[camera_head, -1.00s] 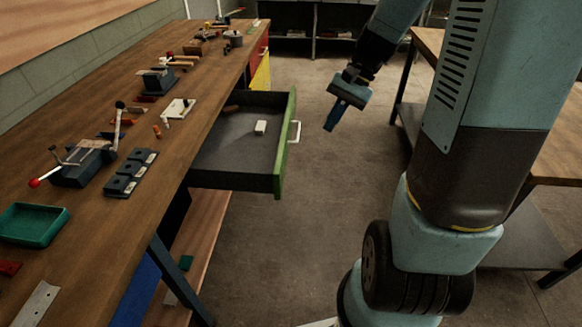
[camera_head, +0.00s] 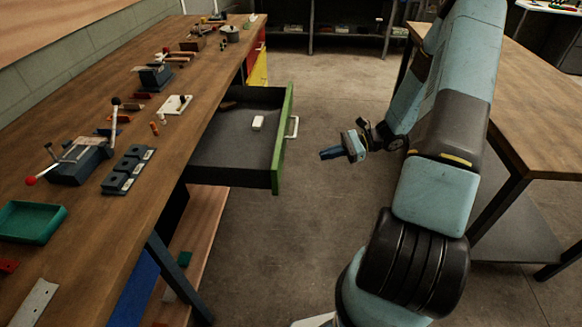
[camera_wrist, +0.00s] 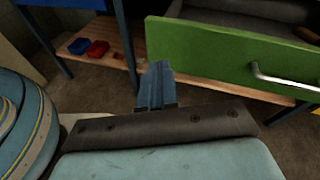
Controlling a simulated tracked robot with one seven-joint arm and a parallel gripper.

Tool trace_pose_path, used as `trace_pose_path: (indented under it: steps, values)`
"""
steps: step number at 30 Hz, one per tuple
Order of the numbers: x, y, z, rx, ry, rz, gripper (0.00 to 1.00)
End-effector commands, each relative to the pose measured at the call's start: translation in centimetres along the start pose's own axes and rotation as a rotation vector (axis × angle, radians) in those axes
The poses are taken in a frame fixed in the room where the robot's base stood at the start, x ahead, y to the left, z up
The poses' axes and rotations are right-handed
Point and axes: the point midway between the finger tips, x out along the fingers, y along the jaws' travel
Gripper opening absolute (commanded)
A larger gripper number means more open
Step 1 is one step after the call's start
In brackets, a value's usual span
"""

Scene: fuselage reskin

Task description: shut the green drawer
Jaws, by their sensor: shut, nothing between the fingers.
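The green drawer (camera_head: 284,140) stands pulled out from the workbench, with its green front facing right and a pale bar handle (camera_head: 293,127) on it. Inside the dark drawer lies a small white block (camera_head: 258,123). My gripper (camera_head: 324,154) is shut and empty, pointing left at the drawer front with a gap of floor between. In the wrist view the green front (camera_wrist: 215,55) fills the upper right, its handle (camera_wrist: 285,80) is at the right, and my shut fingers (camera_wrist: 155,80) show at the centre, pointing toward the front's left part.
The wooden workbench (camera_head: 85,235) on the left carries a green tray (camera_head: 30,222), a lever press (camera_head: 80,160) and several small parts. Another table (camera_head: 535,110) stands at the right, behind my arm. The floor between is clear.

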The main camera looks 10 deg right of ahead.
Motion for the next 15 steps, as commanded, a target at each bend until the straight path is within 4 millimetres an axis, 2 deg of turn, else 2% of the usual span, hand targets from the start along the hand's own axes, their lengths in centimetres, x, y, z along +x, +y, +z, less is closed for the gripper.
trace_pose_path:
  steps: [1, 6, 10, 15]
  values:
    - [0.0, 0.1, -1.4, 0.037, -0.032, -0.039, 0.00]
    - [0.0, 0.3, -5.1, 0.137, -0.124, -0.158, 0.00]
    - [0.1, 0.4, -7.2, 0.190, -0.173, -0.228, 0.00]
    - [0.1, 0.5, -8.5, 0.227, -0.207, -0.276, 0.00]
